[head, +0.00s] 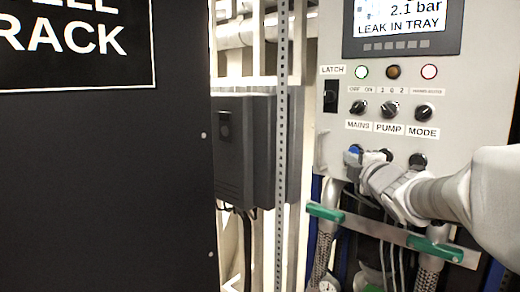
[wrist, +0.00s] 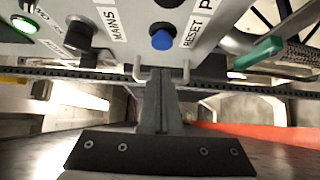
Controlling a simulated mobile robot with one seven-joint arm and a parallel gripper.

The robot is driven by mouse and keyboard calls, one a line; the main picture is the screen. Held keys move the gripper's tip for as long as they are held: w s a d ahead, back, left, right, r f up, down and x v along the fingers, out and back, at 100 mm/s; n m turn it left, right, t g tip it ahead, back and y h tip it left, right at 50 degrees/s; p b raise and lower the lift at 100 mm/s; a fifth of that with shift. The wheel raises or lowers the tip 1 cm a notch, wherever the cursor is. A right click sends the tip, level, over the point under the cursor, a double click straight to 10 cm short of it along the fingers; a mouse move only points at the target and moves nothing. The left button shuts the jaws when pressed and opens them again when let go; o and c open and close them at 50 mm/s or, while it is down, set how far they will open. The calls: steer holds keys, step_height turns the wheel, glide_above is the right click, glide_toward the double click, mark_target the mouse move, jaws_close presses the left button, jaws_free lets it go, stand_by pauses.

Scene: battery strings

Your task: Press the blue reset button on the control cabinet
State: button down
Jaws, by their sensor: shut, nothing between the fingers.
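The grey control cabinet (head: 455,95) stands at the right of the head view. Its blue reset button (head: 355,149) is at the lower left of the panel, partly hidden by my gripper. In the wrist view the blue button (wrist: 162,40) shows whole, beside the RESET label. My gripper (head: 354,159) is shut and empty, with its tips close to the button. In the wrist view the shut fingers (wrist: 154,73) point up toward the panel, just below the button, with a small gap in the picture. I cannot tell whether they touch the panel.
A black knob (head: 417,160) and three switches, including the MAINS knob (head: 359,107), are near. The display (head: 405,25) reads 2.1 bar, LEAK IN TRAY. Green-handled pipes (head: 435,250) run below. A black rack panel (head: 105,180) fills the left.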

mark_target(354, 152)
steer(key=shift+w+d+p, duration=0.5)
steer(key=shift+w+d, duration=0.5)
steer(key=shift+d, duration=0.15)
